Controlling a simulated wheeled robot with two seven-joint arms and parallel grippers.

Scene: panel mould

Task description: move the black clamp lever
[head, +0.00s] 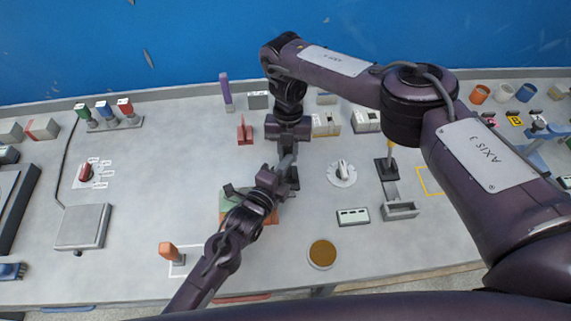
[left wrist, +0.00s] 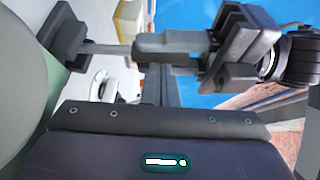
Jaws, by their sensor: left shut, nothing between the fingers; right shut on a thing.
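My right gripper (head: 288,152) reaches down from above at the middle of the table. It is shut on the upper part of the black clamp lever. In the left wrist view the lever (left wrist: 165,47) lies across the picture between a black block (left wrist: 66,40) and my right gripper (left wrist: 238,50). In the head view the arms largely hide the lever. My left gripper (head: 272,180) is shut and empty, just left of and below the right gripper. It is close to the lever; I cannot tell whether it touches. A green and salmon block (head: 230,206) is partly hidden by my left arm.
A white dial (head: 342,174) and a black-based bracket with a grey tray (head: 400,210) stand to the right. A red upright piece (head: 245,130) stands behind. A round brown-topped dish (head: 322,253) and an orange handle (head: 169,251) are near the front edge.

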